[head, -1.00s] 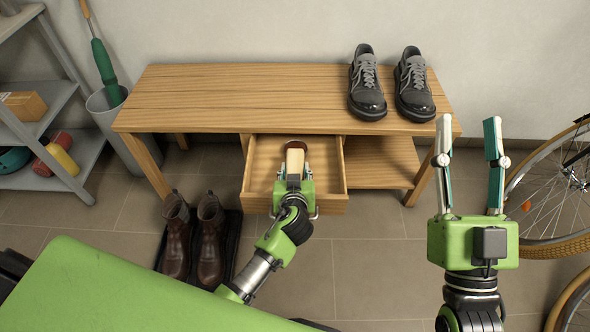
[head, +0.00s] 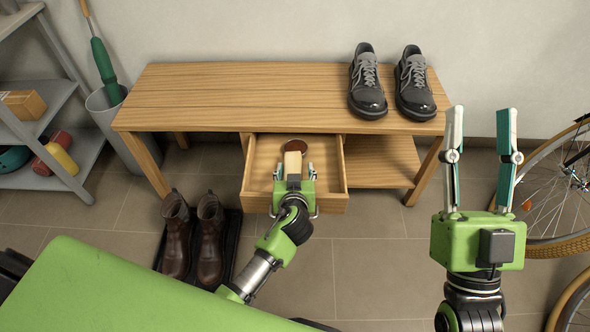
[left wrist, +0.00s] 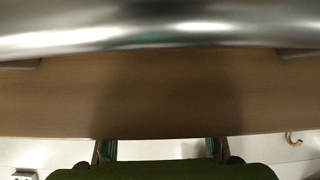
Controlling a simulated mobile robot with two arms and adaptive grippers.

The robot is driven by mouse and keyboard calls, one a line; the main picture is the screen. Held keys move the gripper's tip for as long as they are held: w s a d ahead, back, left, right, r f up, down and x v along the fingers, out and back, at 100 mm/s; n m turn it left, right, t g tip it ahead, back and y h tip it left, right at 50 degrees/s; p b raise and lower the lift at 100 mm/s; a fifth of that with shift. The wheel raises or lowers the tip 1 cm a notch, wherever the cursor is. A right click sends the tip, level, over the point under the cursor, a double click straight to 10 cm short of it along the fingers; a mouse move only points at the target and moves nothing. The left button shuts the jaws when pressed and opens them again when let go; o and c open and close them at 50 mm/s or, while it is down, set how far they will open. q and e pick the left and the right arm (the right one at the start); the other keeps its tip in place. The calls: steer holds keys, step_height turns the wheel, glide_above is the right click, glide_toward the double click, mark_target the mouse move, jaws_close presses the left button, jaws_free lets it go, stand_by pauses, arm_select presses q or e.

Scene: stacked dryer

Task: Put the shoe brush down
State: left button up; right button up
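The shoe brush (head: 293,163), with its pale wooden part showing, is in the open drawer (head: 333,204) under the bench. My left gripper (head: 294,172) reaches down into the drawer with its fingers apart on either side of the brush. The gripper's body hides the near part of the brush. In the left wrist view its fingers (left wrist: 160,149) are also spread; I cannot make out the brush there. My right gripper (head: 481,112) is open and empty, raised to the right of the bench.
A dark round thing (head: 295,147) lies in the drawer just beyond the brush. Grey shoes (head: 367,85) stand on the right of the bench (head: 230,95). Brown boots (head: 211,240) stand on a dark mat at the left. A bicycle (head: 555,190) is at the right.

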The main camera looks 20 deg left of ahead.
steer(key=shift+f, duration=0.1)
arm_select(q)
steer(key=shift+s+d+r+p, duration=0.2)
steer(key=shift+s+r+p, duration=0.35)
steer(key=shift+r+p, duration=0.35)
steer(key=p+v, duration=0.1)
steer(key=v, duration=0.3)
steer(key=shift+s+d+r, duration=0.1)
steer(key=shift+s+r, duration=0.15)
steer(key=shift+s, duration=0.05)
steer(key=s+r+m+t+h, duration=0.1)
steer(key=s+r+m+h, duration=0.2)
steer(key=r, duration=0.6)
steer(key=s+d+r+m+t+h+p, duration=0.1)
steer(key=s+r+m+h, duration=0.2)
steer(key=r, duration=0.6)
steer(key=s, duration=0.2)
steer(key=shift+s+h, duration=0.35)
steer(key=shift+h, duration=0.05)
arm_select(e)
steer(key=w+d+f+g+h, duration=0.1)
steer(key=f+g, duration=0.4)
steer(key=f, duration=0.4)
steer(key=w+f+g+h, duration=0.2)
steer(key=f+g, duration=0.3)
steer(key=f, duration=0.5)
steer(key=shift+d, duration=0.35)
